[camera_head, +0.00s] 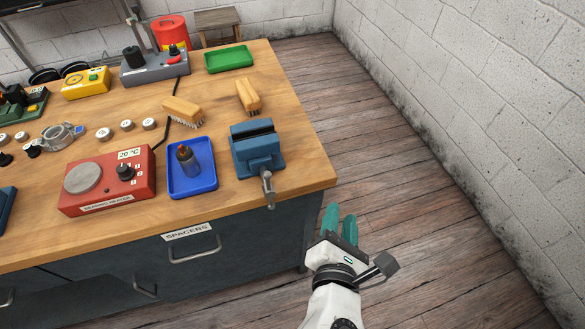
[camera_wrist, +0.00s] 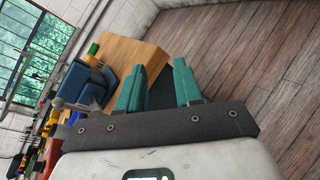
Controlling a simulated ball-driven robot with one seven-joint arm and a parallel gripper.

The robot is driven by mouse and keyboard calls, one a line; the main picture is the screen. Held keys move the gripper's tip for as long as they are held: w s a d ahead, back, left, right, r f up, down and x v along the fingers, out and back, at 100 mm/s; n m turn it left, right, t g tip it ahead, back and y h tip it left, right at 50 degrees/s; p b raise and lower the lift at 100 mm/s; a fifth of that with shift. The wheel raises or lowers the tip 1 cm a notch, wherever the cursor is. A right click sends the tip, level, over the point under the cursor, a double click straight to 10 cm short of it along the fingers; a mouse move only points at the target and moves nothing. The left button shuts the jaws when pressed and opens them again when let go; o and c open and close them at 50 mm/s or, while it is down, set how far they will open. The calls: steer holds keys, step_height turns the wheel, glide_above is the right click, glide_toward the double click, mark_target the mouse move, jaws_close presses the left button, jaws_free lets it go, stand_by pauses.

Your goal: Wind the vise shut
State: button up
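The blue vise (camera_head: 256,152) sits at the right front part of the workbench top. Its grey screw and handle (camera_head: 267,188) stick out over the front edge. A dark gap shows between its jaws from above; how wide it is I cannot tell. My gripper (camera_head: 340,216) is off the bench, to the right of and below the vise handle, touching nothing. Its two teal fingers stand apart with nothing between them. In the wrist view my gripper (camera_wrist: 158,82) is open, and the vise (camera_wrist: 86,86) is left of the fingers, with its handle side partly in view.
A blue tray (camera_head: 205,185) with a small bottle (camera_head: 187,160) and a red bearing heater (camera_head: 75,205) stand left of the vise. Two brushes (camera_head: 249,97) lie behind it. The bench's right front corner is near my gripper. The wooden floor (camera_head: 430,190) to the right is clear.

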mark_target(268, 182)
steer(key=s+a+r+n+t+y, duration=0.1)
steer(key=a+r+n+t+y, duration=0.15)
steer(key=a+n, duration=0.3)
steer(key=s+a+r+n+t+y, duration=0.1)
steer(key=a+r+n+y, duration=0.15)
steer(key=a+n, duration=0.35)
steer(key=shift+m, duration=0.65)
steer(key=w, duration=0.3)
steer(key=w+a, duration=0.1)
steer(key=w, duration=0.6)
steer(key=shift+w+a+f+p, duration=0.35)
steer(key=shift+w+a+f, duration=0.05)
jaws_close()
